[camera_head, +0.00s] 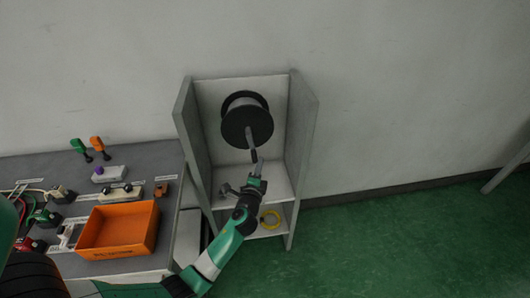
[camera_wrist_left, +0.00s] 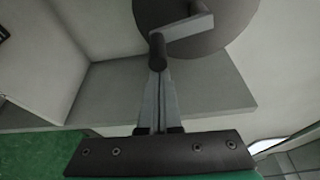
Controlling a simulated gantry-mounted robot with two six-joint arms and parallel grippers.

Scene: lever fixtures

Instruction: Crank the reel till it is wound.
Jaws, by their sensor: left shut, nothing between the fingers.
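The reel (camera_head: 246,121) is a dark-flanged drum with a pale winding, mounted in the upper part of a grey open cabinet. Its grey crank arm (camera_head: 250,138) points down and ends in a dark handle (camera_head: 254,156). In the left wrist view the handle (camera_wrist_left: 158,52) sticks out toward the camera from the crank arm (camera_wrist_left: 185,27), with the reel's disc (camera_wrist_left: 222,38) behind. My left gripper (camera_head: 259,166) is shut and empty just below the handle. Its fingertips (camera_wrist_left: 157,74) are at the handle's lower end; I cannot tell whether they touch. My right gripper is not in view.
The cabinet's side walls (camera_head: 303,125) flank the reel, with a shelf (camera_head: 275,184) below it. A grey bench (camera_head: 50,170) on the left carries an orange bin (camera_head: 118,252) and small levers.

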